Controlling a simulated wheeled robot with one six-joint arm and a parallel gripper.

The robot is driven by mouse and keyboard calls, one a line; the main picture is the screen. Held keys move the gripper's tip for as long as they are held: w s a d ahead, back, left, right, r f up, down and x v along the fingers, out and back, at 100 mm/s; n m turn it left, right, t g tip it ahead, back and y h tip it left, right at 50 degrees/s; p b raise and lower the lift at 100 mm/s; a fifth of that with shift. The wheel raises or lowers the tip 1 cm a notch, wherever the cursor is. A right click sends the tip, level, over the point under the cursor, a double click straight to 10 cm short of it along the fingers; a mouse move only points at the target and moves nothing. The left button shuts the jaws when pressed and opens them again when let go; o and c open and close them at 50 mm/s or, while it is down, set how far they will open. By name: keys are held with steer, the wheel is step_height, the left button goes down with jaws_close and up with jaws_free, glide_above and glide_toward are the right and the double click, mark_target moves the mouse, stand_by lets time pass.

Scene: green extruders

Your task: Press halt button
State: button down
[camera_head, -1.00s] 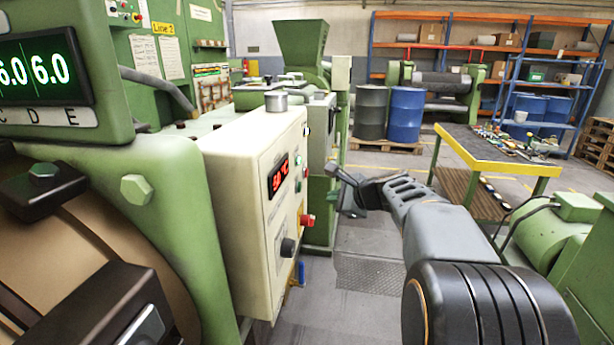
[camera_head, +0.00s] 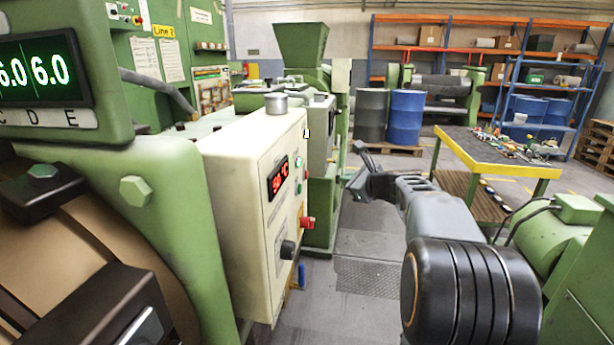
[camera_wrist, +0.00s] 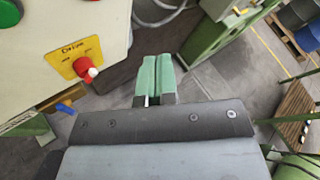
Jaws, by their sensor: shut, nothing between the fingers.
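A cream control box (camera_head: 235,170) stands on the left in the head view. On its right-hand face a red button (camera_head: 307,222) sticks out. Part of another red button (camera_wrist: 90,1) and a green button (camera_wrist: 10,12) show at the top. My gripper (camera_head: 362,158) is in the air to the right of the box, apart from it. Its green fingers (camera_wrist: 155,72) are shut and empty, right of the red knob.
The box also carries a red digital display (camera_head: 278,178) and a black knob (camera_head: 288,249). Green machinery (camera_head: 150,210) fills the left. A yellow-edged workbench (camera_head: 490,150) and a green motor (camera_head: 550,235) are on the right. Grey floor (camera_head: 365,245) lies open between.

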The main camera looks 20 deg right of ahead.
steer(key=w+a, duration=0.3)
steer(key=a, duration=0.3)
steer(key=shift+w+a, duration=0.2)
steer(key=shift+w, duration=0.1)
steer(key=shift+a, duration=0.15)
stand_by(1.9)
steer(key=shift+w+a, duration=0.15)
steer(key=shift+a, duration=0.05)
steer(key=shift+w+a, duration=0.2)
steer(key=shift+a, duration=0.1)
stand_by(1.0)
steer(key=shift+s+d, duration=0.4)
steer(key=shift+d, duration=0.25)
steer(key=shift+d, duration=0.1)
steer(key=shift+s+d, duration=0.4)
steer(key=shift+d, duration=0.3)
steer(key=shift+s+d, duration=0.45)
steer(key=shift+d, duration=0.25)
steer(key=shift+s+d, duration=0.4)
steer(key=shift+d, duration=0.3)
